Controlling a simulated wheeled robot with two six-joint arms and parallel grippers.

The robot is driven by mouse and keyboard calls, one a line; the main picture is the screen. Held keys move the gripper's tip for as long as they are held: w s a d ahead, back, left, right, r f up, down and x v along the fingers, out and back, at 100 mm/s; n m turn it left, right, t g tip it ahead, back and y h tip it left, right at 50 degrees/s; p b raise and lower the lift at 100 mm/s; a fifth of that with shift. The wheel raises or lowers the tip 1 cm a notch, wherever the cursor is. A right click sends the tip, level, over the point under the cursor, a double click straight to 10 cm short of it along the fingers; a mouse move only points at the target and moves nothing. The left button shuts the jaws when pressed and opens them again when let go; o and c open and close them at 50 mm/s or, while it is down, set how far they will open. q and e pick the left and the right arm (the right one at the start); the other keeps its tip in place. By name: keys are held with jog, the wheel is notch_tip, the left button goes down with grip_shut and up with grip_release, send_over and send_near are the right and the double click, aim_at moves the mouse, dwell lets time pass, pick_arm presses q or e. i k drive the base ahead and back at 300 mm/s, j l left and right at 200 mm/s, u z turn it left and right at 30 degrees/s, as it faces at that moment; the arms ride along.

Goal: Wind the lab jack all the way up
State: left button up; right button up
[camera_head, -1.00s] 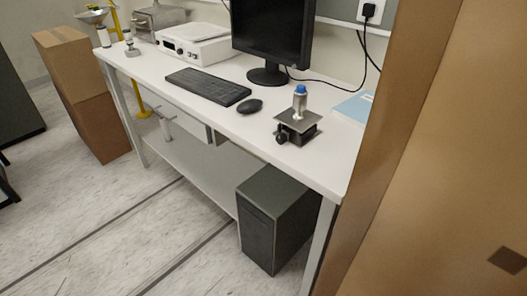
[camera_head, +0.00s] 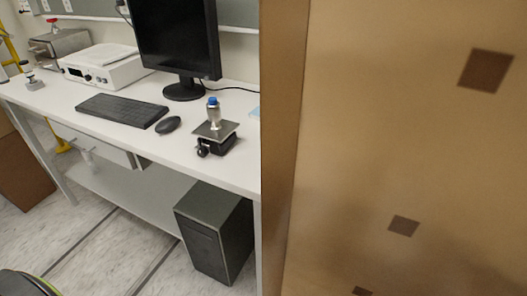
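The lab jack (camera_head: 215,139) stands on the white bench near its front edge, right of the mouse. It looks low, with its top plate close above its base. A dark round knob (camera_head: 203,151) shows on its front left side. A small metallic bottle with a blue cap (camera_head: 213,109) stands upright on the top plate. Neither of my grippers shows in the head view. A dark curved piece at the bottom left corner is too cut off to name.
A large brown panel or box (camera_head: 400,150) fills the right side, very close, hiding the bench's right end. The bench (camera_head: 130,125) holds a keyboard (camera_head: 122,110), mouse (camera_head: 168,125) and monitor (camera_head: 180,40). A dark computer case (camera_head: 214,232) stands beneath. Floor is open at front left.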

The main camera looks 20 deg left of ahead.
aim_at(203, 152)
jog(key=j+z, duration=0.65)
jog(key=z, duration=0.3)
jog(key=k+j+z, duration=0.15)
jog(key=j+z, duration=0.15)
jog(key=z, duration=0.15)
jog(key=k+j+z, duration=0.15)
jog(key=z, duration=0.3)
jog(key=k+j, duration=0.05)
jog(key=j, duration=0.05)
